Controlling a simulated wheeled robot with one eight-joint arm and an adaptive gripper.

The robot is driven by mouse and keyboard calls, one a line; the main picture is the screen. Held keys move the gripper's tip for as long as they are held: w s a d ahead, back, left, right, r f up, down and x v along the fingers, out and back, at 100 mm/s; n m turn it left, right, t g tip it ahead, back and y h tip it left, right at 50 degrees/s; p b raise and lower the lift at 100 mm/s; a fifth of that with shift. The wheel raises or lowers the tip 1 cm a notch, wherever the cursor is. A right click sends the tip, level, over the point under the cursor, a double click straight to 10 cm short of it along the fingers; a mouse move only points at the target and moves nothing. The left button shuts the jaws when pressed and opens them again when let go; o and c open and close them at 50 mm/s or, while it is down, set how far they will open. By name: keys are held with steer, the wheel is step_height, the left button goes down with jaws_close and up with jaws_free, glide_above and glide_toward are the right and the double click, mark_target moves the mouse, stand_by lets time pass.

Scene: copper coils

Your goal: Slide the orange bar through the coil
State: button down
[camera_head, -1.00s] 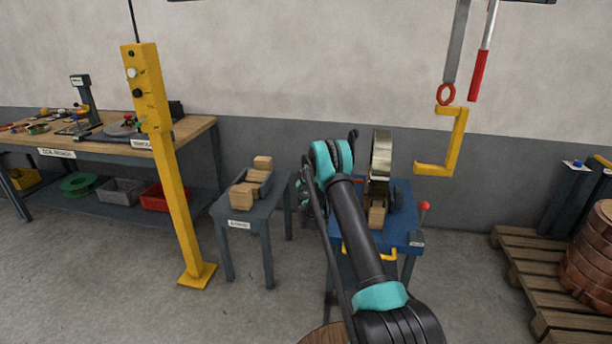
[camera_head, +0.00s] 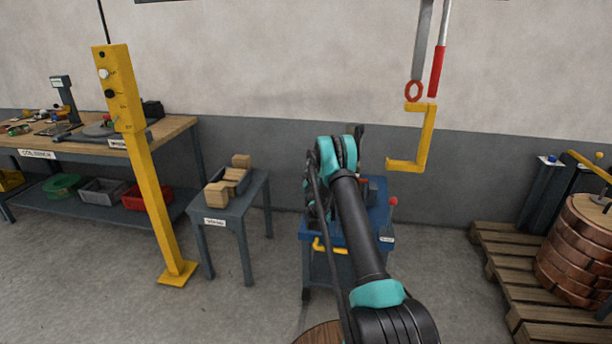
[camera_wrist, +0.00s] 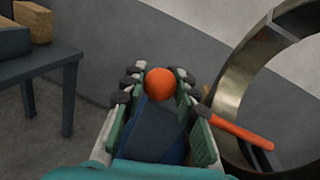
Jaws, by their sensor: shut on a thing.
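In the wrist view my gripper (camera_wrist: 158,88) has its fingers closed around a round orange end (camera_wrist: 160,82). An orange bar (camera_wrist: 240,131) shows beyond the right finger, slanting down to the right. The finger hides how the two orange parts join. A large metal coil (camera_wrist: 235,75) stands at the right, its open ring facing the camera at an angle. The bar overlaps the coil's lower left band in the picture; I cannot tell whether it is inside the ring. In the head view my arm covers the gripper, bar and coil.
A blue stand (camera_head: 380,223) with a red knob (camera_head: 392,201) is behind my arm. A small table (camera_head: 228,208) with wooden blocks is to its left, beside a yellow post (camera_head: 150,190). A yellow hook (camera_head: 424,140) hangs above right. A pallet (camera_head: 500,262) with copper coils stands right.

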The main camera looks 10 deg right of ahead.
steer(key=shift+s+d, duration=0.15)
steer(key=shift+d, duration=0.3)
steer(key=c, duration=1.2)
jaws_free()
steer(key=shift+d, duration=0.15)
steer(key=shift+o, duration=0.2)
steer(key=shift+s, duration=0.1)
steer(key=s+a, duration=0.1)
steer(key=s, duration=0.6)
steer(key=shift+s, duration=0.15)
